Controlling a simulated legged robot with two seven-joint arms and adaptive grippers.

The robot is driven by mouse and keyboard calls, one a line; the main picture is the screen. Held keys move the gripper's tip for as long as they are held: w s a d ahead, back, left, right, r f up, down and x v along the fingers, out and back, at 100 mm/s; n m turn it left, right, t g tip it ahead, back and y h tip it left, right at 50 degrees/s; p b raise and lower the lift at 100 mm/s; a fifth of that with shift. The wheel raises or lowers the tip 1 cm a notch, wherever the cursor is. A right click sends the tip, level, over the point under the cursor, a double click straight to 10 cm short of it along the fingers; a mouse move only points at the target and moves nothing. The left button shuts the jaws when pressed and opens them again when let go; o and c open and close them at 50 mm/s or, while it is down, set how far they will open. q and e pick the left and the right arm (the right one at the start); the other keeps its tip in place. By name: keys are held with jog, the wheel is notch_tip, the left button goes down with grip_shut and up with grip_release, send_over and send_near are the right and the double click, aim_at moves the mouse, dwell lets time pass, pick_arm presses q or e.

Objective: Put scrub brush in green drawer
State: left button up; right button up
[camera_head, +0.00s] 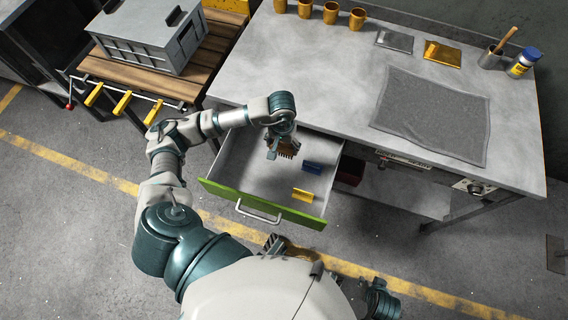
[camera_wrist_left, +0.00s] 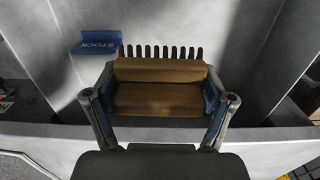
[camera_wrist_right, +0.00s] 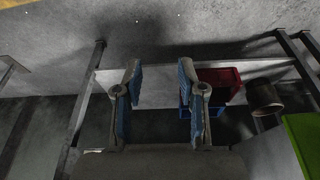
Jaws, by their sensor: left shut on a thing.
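The green drawer (camera_head: 262,207) is pulled out from under the workbench, with its grey inside showing. My left gripper (camera_head: 277,146) is over the drawer's inside, shut on the scrub brush (camera_head: 286,150). In the left wrist view, the wooden scrub brush (camera_wrist_left: 160,88) with dark bristles sits between both fingers, above the drawer floor. I cannot tell if the bristles touch the floor. In the right wrist view, my right gripper (camera_wrist_right: 158,82) is open and empty beneath the bench level, with the green drawer front (camera_wrist_right: 302,138) at the right edge.
A blue STOCK label piece (camera_head: 312,168) and a yellow one (camera_head: 302,195) are in the drawer. The bench top (camera_head: 310,70) holds a grey cloth (camera_head: 435,115) and several cups. A red bin (camera_wrist_right: 220,76) stands on the lower shelf. A grey toolbox (camera_head: 150,38) is at upper left.

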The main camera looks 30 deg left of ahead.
pick_arm(q)
jog(key=shift+s+a+f, duration=0.1)
jog(key=shift+a+f, duration=0.05)
jog(key=shift+f, duration=0.45)
jog(key=shift+s+a+f, duration=0.1)
jog(key=shift+a+f, duration=0.05)
jog(key=shift+f, duration=0.4)
jog(key=b, duration=0.1)
send_over(281, 164)
jog(key=f, duration=0.5)
jog(key=shift+a+f, duration=0.2)
jog(key=shift+f, duration=0.15)
notch_tip(281, 164, down, 3)
jog(key=shift+d+f+b, duration=0.15)
jog(key=shift+b, duration=0.35)
jog(key=shift+f, duration=0.35)
pick_arm(e)
jog(key=w+a+r+t+y, duration=0.1)
jog(key=w+a+r+t, duration=0.1)
jog(key=w, duration=0.3)
jog(key=shift+w+a+r+t, duration=0.15)
jog(key=shift+w+r+t, duration=0.2)
jog(key=shift+r+t, duration=0.4)
jog(key=shift+a, duration=0.1)
pick_arm(q)
jog(key=o, duration=1.1)
pick_arm(e)
jog(key=shift+w, duration=0.2)
jog(key=shift+r, duration=0.1)
